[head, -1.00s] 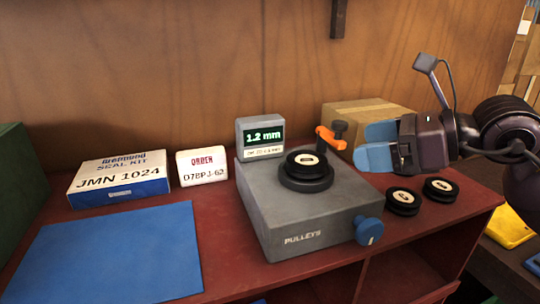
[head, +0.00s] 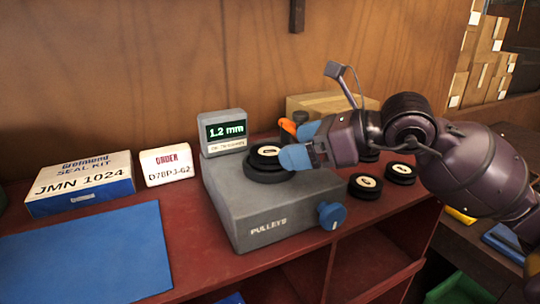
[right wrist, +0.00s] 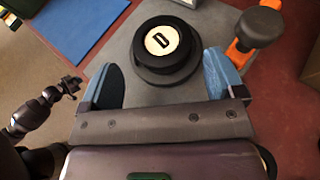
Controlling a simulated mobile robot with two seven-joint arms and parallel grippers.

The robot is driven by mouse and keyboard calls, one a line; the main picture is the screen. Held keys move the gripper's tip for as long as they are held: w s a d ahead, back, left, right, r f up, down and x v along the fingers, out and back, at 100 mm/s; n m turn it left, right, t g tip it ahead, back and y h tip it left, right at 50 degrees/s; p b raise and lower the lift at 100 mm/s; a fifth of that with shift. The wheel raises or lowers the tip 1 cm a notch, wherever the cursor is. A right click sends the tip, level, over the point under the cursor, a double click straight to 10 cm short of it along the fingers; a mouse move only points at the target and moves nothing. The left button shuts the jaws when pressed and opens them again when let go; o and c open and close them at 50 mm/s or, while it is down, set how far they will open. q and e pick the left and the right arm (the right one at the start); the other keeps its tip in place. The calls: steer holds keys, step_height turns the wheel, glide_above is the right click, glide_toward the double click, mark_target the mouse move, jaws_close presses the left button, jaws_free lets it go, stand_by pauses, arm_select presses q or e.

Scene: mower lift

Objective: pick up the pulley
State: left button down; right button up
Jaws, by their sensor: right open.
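A black pulley (head: 264,154) with a pale hub label sits on the round seat of the grey gauge box marked PULLEYS (head: 265,217). Whether a fingertip touches the pulley I cannot tell.
The gauge display (head: 226,131) reads 1.2 mm. An orange clamp part (head: 288,127) stands behind the pulley. Loose pulleys (head: 365,185) lie right of the box; one is partly hidden by my gripper.

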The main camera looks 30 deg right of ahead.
mark_target(270, 149)
steer(key=shift+x, duration=2.1)
steer(key=shift+d, duration=0.1)
steer(key=shift+r, duration=0.1)
steer(key=c, duration=0.9)
steer(key=shift+o, duration=0.2)
steer(key=shift+r, duration=0.1)
